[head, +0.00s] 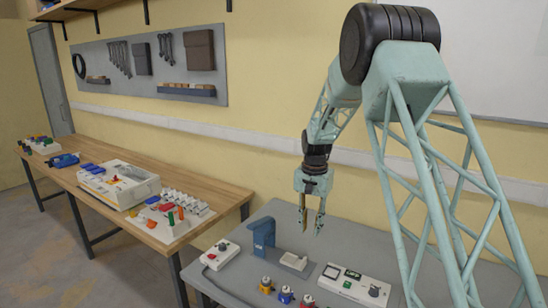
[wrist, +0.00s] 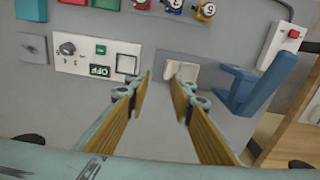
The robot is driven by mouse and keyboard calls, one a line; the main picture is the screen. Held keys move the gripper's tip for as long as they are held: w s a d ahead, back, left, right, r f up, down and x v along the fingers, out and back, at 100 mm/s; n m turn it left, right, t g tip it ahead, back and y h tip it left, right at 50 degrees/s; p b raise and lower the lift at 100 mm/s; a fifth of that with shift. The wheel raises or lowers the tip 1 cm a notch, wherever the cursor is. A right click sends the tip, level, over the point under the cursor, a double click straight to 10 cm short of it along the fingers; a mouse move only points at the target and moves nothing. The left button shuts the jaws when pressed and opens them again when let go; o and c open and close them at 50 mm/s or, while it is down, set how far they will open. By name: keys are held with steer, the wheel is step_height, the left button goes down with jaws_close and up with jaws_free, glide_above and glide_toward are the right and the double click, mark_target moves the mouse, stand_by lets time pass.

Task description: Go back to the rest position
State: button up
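My gripper (head: 311,221) hangs from my pale green arm above the grey table (head: 345,238), fingers pointing down. In the wrist view my gripper (wrist: 160,105) has its two wooden-looking fingers spread apart with nothing between them. Beyond the fingertips lies a small white rocker block (wrist: 182,73), which also shows in the head view (head: 294,261). Beside it is a blue bracket (wrist: 240,88), upright in the head view (head: 262,236). A white panel (wrist: 97,54) with a knob, a green OFF label and a square switch lies on the other side; it also shows in the head view (head: 353,285).
Coloured round pieces (head: 285,294) stand at the table's front. A white box with a red button (head: 220,254) lies at its left. A wooden bench (head: 95,156) with several devices stands further left. A tool board (head: 150,66) hangs on the wall.

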steer(key=s+d+r+n+t+b, duration=0.1)
steer(key=s+d+r, duration=0.1)
steer(key=s+r, duration=1.05)
steer(key=s+d+r+n+t+b, duration=0.1)
steer(key=s+d+r+n, duration=0.15)
steer(key=s+r, duration=1.05)
steer(key=s+d+f+n+b, duration=0.1)
steer(key=s, duration=1.6)
steer(key=s+d+f+n+t+b, duration=0.1)
steer(key=s+b, duration=0.1)
steer(key=s, duration=1.6)
steer(key=shift+s+d+t, duration=0.2)
steer(key=shift+d+t, duration=0.1)
steer(key=shift+f, duration=0.15)
step_height(320, 180, down, 13)
steer(key=b, duration=1.3)
